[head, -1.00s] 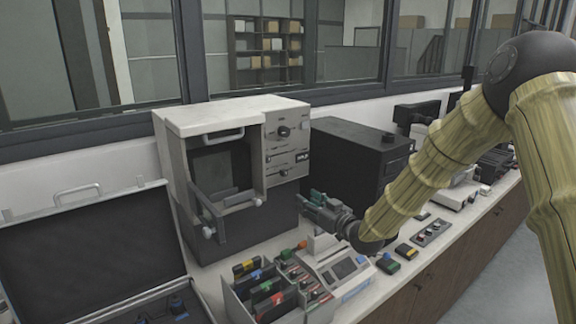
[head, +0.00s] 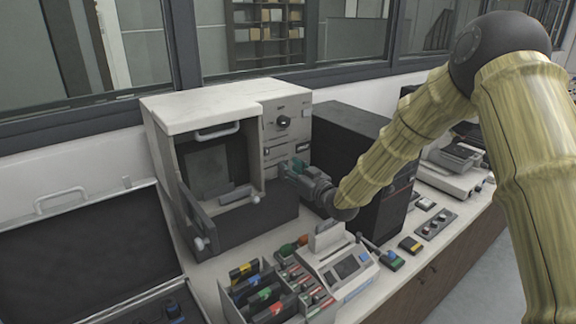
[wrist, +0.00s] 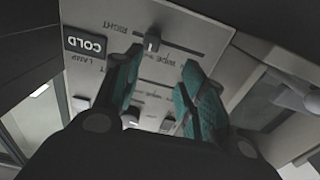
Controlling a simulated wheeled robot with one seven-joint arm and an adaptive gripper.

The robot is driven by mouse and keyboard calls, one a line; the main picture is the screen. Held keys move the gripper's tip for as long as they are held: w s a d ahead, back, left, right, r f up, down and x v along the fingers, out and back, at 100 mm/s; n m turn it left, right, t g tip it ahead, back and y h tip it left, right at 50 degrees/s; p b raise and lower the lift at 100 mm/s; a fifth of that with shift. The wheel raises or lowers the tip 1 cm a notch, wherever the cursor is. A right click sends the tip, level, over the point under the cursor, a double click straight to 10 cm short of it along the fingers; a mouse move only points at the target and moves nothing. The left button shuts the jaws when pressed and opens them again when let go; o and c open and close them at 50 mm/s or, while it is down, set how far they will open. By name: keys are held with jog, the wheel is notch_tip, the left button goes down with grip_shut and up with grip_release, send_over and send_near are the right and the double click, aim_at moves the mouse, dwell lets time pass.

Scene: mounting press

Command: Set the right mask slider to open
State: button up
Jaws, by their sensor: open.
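The press (head: 215,112) is a white and dark cabinet with a control panel (head: 299,112) on its right front. In the wrist view the panel appears upside down. A dark slider knob (wrist: 152,40) sits in a thin slot, close to the lettering RIGHT and WIDE. My gripper (wrist: 160,75) is open, with teal fingers spread on either side below the knob in that view. It holds nothing, and I cannot tell whether it touches the panel. In the head view my gripper (head: 288,167) is in front of the lower panel and hides part of it.
A black box (head: 345,135) is close on the right. A grey device (head: 340,265) and a divided rack (head: 265,295) stand below on the bench.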

jog(key=w+f, duration=0.1)
jog(key=w, duration=0.1)
jog(key=w+f, duration=0.1)
jog(key=w, duration=0.1)
jog(key=w+a+f, duration=0.1)
jog(key=w, duration=0.1)
jog(key=shift+w+f, duration=0.1)
jog(key=shift+f, duration=0.15)
jog(key=shift+r, duration=0.2)
jog(key=shift+s+a+r, duration=0.1)
jog(key=shift+s+r, duration=0.25)
jog(key=shift+s, duration=0.2)
jog(key=shift+s+a+r, duration=0.1)
jog(key=shift+s+r, duration=0.25)
jog(key=shift+s, duration=0.2)
jog(key=c, duration=0.9)
jog(key=shift+s+r, duration=0.2)
jog(key=shift+r, duration=0.1)
grip_shut()
jog(key=s+a+f+b, duration=0.1)
jog(key=s+a+b, duration=0.2)
jog(key=a, duration=0.2)
jog(key=shift+s+a, duration=0.25)
jog(key=shift+s, duration=0.05)
